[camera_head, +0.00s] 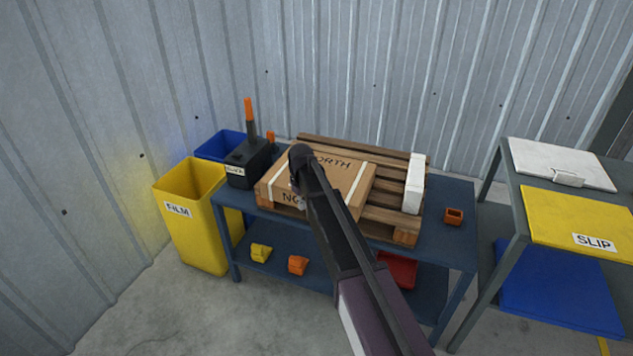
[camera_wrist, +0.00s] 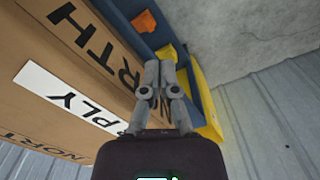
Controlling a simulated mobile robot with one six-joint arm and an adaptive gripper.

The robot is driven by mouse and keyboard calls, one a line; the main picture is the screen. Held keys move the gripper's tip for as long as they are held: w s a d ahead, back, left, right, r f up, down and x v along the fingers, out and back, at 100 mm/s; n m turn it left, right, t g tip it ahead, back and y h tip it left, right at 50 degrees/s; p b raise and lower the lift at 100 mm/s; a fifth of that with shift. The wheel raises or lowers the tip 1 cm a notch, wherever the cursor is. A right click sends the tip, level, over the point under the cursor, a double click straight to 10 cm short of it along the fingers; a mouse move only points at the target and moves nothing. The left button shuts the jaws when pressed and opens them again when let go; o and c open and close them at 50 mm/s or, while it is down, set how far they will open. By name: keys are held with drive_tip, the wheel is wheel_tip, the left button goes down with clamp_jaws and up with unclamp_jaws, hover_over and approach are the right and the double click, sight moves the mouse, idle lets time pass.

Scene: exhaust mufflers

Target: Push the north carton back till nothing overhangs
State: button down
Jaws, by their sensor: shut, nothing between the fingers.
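The cardboard carton (camera_head: 340,176), marked NORTH, lies on a wooden pallet (camera_head: 385,217) on the blue bench (camera_head: 452,232). Its front face appears to stand at or slightly past the pallet's front edge; my arm hides part of it, so I cannot tell how far. In the wrist view the carton (camera_wrist: 75,75) fills the left side, showing NORTH lettering and a white label. My gripper (camera_wrist: 159,66) is shut and empty, its fingertips close beside the carton's lettered face. I cannot tell whether they touch it. In the head view my wrist covers part of the carton.
A white block (camera_head: 414,183) stands at the pallet's right end. A black box (camera_head: 246,165) with an orange-tipped antenna stands left of the carton. A yellow FILM bin (camera_head: 190,220) stands beside the bench.

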drive_tip(key=shift+w, duration=0.1)
drive_tip(key=shift+w+d, duration=0.9)
drive_tip(key=shift+w, duration=1.6)
drive_tip(key=shift+w+d, duration=0.95)
drive_tip(key=shift+w, duration=1.5)
drive_tip(key=shift+w+d, duration=0.9)
drive_tip(key=shift+w, duration=1.6)
drive_tip(key=shift+s+a+r+p, duration=0.25)
drive_tip(key=shift+s+r+p, duration=0.1)
drive_tip(key=shift+s, duration=0.3)
drive_tip(key=shift+s+a+r+p, duration=0.2)
drive_tip(key=shift+s+r+p, duration=0.1)
drive_tip(key=shift+s, duration=0.4)
drive_tip(key=shift+s+a+r+p, duration=0.25)
drive_tip(key=shift+s+r+p, duration=0.1)
drive_tip(key=shift+s, duration=0.3)
drive_tip(key=shift+r, duration=0.1)
wheel_tip(320, 180, up, 8)
drive_tip(key=p, duration=0.8)
